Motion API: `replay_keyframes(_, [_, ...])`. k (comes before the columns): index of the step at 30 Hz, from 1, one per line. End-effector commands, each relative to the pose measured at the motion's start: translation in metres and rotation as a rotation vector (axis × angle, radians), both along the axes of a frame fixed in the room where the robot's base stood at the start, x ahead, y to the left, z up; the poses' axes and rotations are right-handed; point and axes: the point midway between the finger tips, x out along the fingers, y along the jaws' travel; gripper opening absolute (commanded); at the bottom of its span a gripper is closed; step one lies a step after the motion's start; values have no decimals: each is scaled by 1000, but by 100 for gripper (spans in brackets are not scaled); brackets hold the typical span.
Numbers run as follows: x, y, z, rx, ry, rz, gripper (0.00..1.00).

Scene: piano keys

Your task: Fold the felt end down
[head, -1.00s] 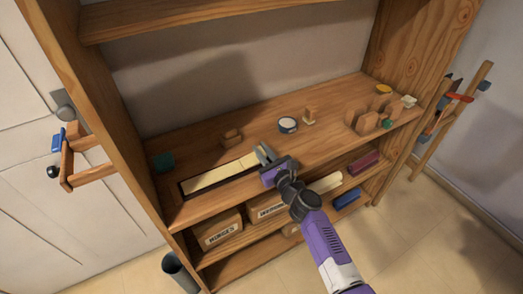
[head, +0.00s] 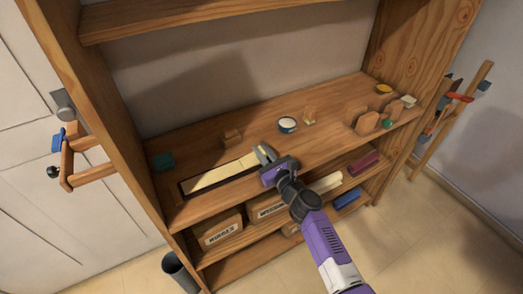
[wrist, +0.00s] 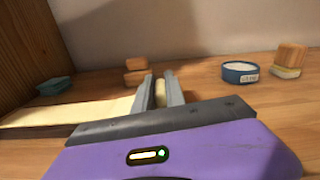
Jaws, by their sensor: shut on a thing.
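A long cream felt strip (head: 222,174) lies on the wooden shelf, over a dark strip or recess whose edge shows along it. It also shows at the left in the wrist view (wrist: 70,112). My gripper (head: 264,154) is at the strip's right end. In the wrist view my gripper (wrist: 160,92) has its two grey fingers close together, shut on a cream piece (wrist: 160,93) that looks like the felt end. The fingers hide most of that end, and I cannot tell how far it is folded.
A small wooden block (head: 232,135) stands behind the strip. A round blue-rimmed tin (head: 287,125) and another wooden block (head: 309,116) stand to the right. A teal cloth (head: 163,162) lies at the left.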

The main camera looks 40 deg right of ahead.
Motion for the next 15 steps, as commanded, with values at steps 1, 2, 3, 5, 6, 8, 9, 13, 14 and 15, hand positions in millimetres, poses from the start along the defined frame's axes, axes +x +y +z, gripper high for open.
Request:
replay_keyframes(1, [0,-1,1,1,-3,-1,0])
replay_keyframes(2, [0,-1,1,1,-3,-1,0])
replay_keyframes(3, [0,-1,1,1,-3,-1,0])
replay_keyframes(5, [0,-1,1,0,-2,-1,0])
replay_keyframes(6, [0,0,1,-2,-2,-1,0])
replay_keyframes(8, [0,0,3,-18,3,0,0])
replay_keyframes(9, [1,1,5,-41,9,0,0])
replay_keyframes(13, [2,6,14,-155,42,2,0])
replay_keyframes(14, [2,8,15,-182,51,2,0])
replay_keyframes(15, [3,9,18,-219,61,2,0])
